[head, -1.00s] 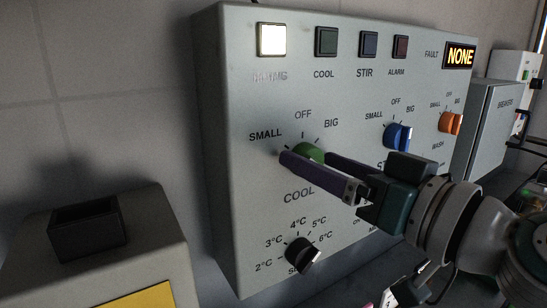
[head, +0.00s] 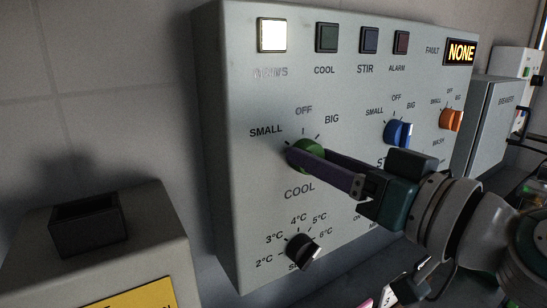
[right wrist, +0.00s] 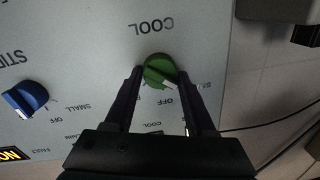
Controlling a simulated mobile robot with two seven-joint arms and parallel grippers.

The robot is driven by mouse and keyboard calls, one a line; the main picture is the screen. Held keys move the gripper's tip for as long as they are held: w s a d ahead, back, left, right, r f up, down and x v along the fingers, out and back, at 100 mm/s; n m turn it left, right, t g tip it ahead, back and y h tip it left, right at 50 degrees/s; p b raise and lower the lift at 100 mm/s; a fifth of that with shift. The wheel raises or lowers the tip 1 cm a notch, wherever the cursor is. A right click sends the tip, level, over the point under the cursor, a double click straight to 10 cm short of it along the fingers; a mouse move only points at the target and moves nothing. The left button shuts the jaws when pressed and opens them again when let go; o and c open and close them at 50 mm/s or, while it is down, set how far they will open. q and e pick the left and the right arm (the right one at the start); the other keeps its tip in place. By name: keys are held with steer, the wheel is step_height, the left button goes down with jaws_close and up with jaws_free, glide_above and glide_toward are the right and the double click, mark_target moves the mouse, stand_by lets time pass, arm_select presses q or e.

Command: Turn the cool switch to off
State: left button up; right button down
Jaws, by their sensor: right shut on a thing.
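The cool switch is a round green knob (head: 308,153) on the grey panel, under the labels SMALL, OFF and BIG. It also shows in the right wrist view (right wrist: 157,68), which is upside down. My right gripper (head: 306,156) is shut on the knob, with one dark finger on each side in the right wrist view (right wrist: 159,74). The near finger hides part of the knob in the head view. My left gripper is not in view.
A blue stir knob (head: 398,133) and an orange wash knob (head: 451,120) sit to the right. A black temperature knob (head: 302,251) is below. The top-left lamp (head: 272,35) is lit; the fault display (head: 460,53) reads NONE. A grey box (head: 150,225) stands left.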

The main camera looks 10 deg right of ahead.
steer(key=shift+d+f+m, duration=0.1)
steer(key=shift+m, duration=0.2)
steer(key=m, duration=0.3)
steer(key=m+b, duration=0.1)
steer(key=m, duration=0.2)
steer(key=m+b, duration=0.1)
steer(key=m, duration=0.2)
steer(key=shift+d+f+t, duration=0.1)
steer(key=shift+f+t, duration=0.15)
steer(key=shift+t, duration=0.15)
steer(key=shift+m, duration=0.4)
steer(key=c, duration=0.7)
jaws_free()
steer(key=o, duration=0.4)
steer(key=shift+r, duration=0.1)
